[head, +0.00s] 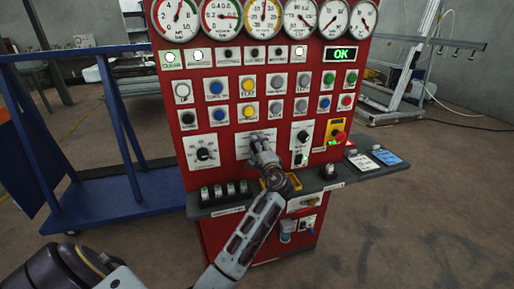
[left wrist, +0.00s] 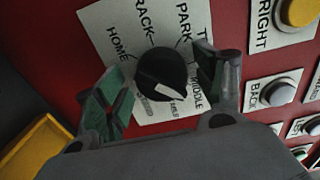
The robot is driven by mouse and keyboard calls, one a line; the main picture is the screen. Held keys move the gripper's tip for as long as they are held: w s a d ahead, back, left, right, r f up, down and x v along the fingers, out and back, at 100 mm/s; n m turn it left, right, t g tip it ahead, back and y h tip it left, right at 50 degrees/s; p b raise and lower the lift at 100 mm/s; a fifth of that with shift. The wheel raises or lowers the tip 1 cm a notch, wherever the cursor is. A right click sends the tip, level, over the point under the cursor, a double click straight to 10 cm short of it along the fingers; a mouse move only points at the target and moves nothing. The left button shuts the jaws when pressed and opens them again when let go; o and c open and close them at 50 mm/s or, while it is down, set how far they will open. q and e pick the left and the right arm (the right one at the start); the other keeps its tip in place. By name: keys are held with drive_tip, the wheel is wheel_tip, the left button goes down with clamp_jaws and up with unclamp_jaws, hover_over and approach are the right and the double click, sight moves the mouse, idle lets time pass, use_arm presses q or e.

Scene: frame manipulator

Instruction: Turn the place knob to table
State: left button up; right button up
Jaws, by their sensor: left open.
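The place knob (left wrist: 163,72) is a round black knob with a white pointer mark, on a white label plate (left wrist: 125,22) fixed to the red panel. The plate reads HOME, RACK, PARK and MIDDLE, with another label at upper right partly hidden. The pointer mark lies at the lower right of the knob, on the MIDDLE side. My left gripper (left wrist: 160,90) is open with its green-padded fingers on either side of the knob; I cannot tell whether they touch it. In the head view my left gripper (head: 262,150) covers the knob. My right gripper is not in view.
The red panel (head: 225,155) carries gauges, buttons and another black knob (head: 204,154) to the left. A grey shelf (head: 375,172) juts out below, with several switches (head: 225,190). A blue cart (head: 110,205) stands at left. A yellow part (left wrist: 28,150) shows at lower left in the wrist view.

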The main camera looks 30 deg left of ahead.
use_arm(q)
drive_tip(key=shift+r, duration=0.1)
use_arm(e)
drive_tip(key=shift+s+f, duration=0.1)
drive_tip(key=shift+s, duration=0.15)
use_arm(q)
drive_tip(key=shift+c, duration=0.6)
drive_tip(key=c, duration=0.9)
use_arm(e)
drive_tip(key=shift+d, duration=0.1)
